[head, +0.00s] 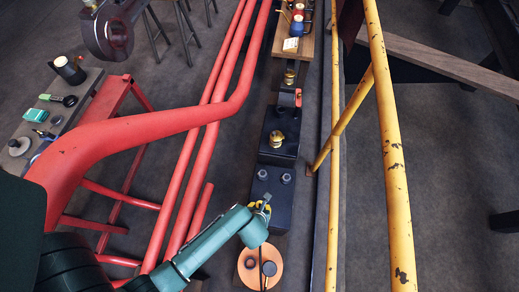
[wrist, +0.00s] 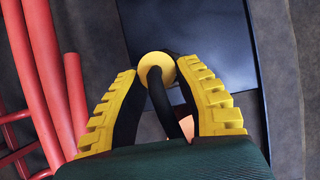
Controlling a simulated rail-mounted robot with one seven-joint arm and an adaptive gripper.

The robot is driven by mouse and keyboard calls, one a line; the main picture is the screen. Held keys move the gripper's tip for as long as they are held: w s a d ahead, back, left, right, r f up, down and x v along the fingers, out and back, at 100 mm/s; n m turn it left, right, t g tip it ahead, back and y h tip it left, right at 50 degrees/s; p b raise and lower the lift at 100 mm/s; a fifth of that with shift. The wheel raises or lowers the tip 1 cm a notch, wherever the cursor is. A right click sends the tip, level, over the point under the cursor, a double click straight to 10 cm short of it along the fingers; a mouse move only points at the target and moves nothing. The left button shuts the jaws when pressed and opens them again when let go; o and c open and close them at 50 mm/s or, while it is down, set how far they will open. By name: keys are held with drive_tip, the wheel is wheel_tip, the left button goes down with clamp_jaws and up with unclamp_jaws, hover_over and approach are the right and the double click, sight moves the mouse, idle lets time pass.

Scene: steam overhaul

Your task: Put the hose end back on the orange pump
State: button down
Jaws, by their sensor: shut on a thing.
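My gripper (head: 262,206) is above the near end of the dark row of machine blocks. In the wrist view its yellow-padded fingers (wrist: 158,72) are shut on the hose end, one on each side. The hose end (wrist: 157,66) shows a round yellow face, with the black hose (wrist: 182,118) curving back beneath it towards the palm. The orange pump (head: 277,258) is at the bottom of the head view, just nearer than my gripper, with dark round parts on top. A thin black line, seemingly the hose, crosses it. The hose end is apart from the pump.
A dark block with two round studs (head: 264,190) lies just beyond my gripper. Red pipes (head: 187,190) run along the left and a yellow railing (head: 391,170) along the right. A side table (head: 90,85) with tools stands at far left.

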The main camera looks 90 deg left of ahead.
wheel_tip(320, 180, up, 5)
drive_tip(key=p, duration=0.6)
drive_tip(key=shift+f, duration=0.1)
idle(0.3)
idle(0.9)
